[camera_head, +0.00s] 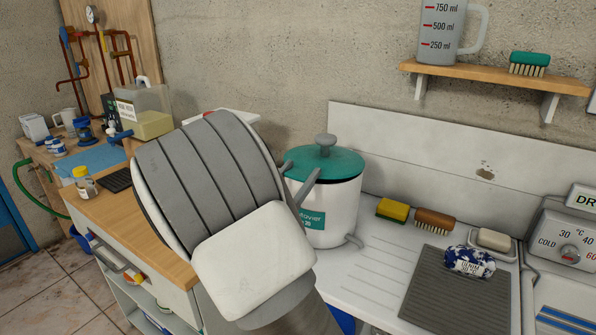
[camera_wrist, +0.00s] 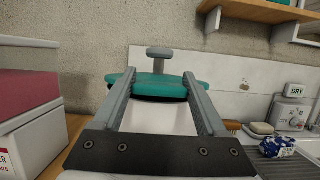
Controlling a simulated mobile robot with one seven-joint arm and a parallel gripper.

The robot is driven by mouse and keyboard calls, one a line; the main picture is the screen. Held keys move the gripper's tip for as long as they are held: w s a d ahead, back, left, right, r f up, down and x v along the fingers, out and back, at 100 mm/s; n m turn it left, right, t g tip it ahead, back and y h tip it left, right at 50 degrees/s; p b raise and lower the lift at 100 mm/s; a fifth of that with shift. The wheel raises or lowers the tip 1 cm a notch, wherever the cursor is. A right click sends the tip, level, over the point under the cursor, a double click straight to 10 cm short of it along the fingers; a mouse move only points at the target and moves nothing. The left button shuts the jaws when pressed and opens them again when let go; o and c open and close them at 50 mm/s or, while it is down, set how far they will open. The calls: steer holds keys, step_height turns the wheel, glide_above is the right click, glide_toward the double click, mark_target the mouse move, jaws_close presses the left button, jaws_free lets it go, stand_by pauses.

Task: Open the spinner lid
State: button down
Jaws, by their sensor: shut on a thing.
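The spinner (camera_head: 335,210) is a white tub standing on the left end of the white sink top. Its teal lid (camera_head: 335,164) with a grey knob (camera_head: 325,141) lies on top and looks down on the tub. In the wrist view the lid (camera_wrist: 178,84) spans both fingers. My gripper (camera_wrist: 158,90) is at the lid's front edge, its two grey fingers spread apart with the teal rim between them, shut on it. The exact contact is hard to see. In the head view my arm and wrist hide the spinner's left front; a finger shows beside the tub.
A yellow sponge (camera_head: 393,210), a brown brush (camera_head: 434,219) and a blue-patterned cloth bundle (camera_head: 468,262) lie right of the spinner. A wooden shelf (camera_head: 490,75) hangs above on the right.

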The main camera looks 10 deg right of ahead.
steer(key=r+p, duration=0.2)
steer(key=p, duration=0.1)
steer(key=d+r+g+y+p, duration=0.1)
steer(key=r+p, duration=0.2)
steer(key=p, duration=0.1)
steer(key=w+r+g+y+p, duration=0.1)
steer(key=r+p, duration=0.2)
steer(key=p, duration=0.1)
steer(key=shift+w+d, duration=0.1)
steer(key=shift+d, duration=0.05)
steer(key=w+d+r+g+y+p, duration=0.2)
steer(key=w+d+r+p, duration=1)
steer(key=w+d, duration=0.2)
steer(key=shift+w+d+r+g+y, duration=0.25)
steer(key=shift+w+d+g+y, duration=0.05)
steer(key=shift+d+g+y, duration=0.1)
steer(key=shift+f, duration=0.1)
steer(key=shift+c, duration=1.8)
jaws_free()
steer(key=o, duration=0.4)
steer(key=shift+c, duration=0.2)
